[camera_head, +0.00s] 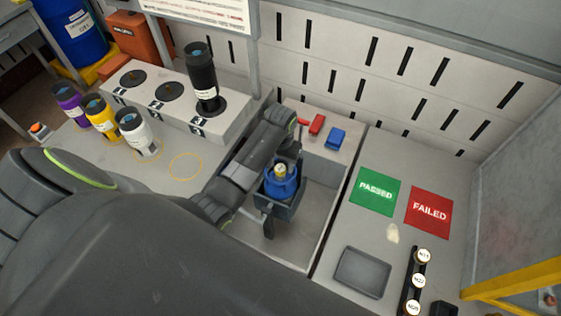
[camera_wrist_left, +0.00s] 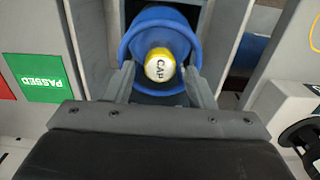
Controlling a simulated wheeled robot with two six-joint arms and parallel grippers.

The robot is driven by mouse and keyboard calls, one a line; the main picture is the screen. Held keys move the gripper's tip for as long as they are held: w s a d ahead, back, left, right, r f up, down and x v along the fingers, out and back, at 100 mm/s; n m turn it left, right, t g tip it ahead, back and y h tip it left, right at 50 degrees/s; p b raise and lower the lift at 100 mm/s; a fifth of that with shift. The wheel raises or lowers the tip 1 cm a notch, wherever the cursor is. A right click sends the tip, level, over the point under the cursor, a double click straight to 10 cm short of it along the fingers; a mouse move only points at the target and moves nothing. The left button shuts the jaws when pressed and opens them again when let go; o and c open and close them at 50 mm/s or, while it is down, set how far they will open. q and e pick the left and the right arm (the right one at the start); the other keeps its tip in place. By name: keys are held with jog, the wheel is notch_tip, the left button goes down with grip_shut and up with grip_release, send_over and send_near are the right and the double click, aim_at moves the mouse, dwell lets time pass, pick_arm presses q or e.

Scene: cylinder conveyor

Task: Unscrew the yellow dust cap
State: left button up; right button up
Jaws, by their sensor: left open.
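The yellow dust cap (camera_head: 281,169), with a pale top lettered CAP, sits on top of a blue cylinder (camera_head: 283,187) standing upright in a grey holder in the sunken bay. In the left wrist view the cap (camera_wrist_left: 160,64) is near the upper middle, inside the blue ring (camera_wrist_left: 130,48). My left gripper (camera_wrist_left: 160,84) is open, with one finger on each side of the cap; a gap shows between the fingers and the cap. In the head view my left arm reaches over the bay and partly hides it. My right gripper is not in view.
A grey block (camera_head: 225,122) with round sockets holds a black cylinder (camera_head: 202,75). Purple, yellow and white cylinders stand at left. Red and blue (camera_head: 335,138) small parts lie behind the bay. Right of it are PASSED (camera_head: 375,191) and FAILED (camera_head: 429,212) mats and a grey tray (camera_head: 362,272).

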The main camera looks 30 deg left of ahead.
pick_arm(q)
jog(key=m, duration=0.3)
dwell(0.4)
jog(key=m, duration=0.3)
jog(key=shift+m, duration=1.5)
jog(key=shift+m, duration=0.8)
jog(key=m, duration=0.3)
jog(key=shift+m, duration=0.7)
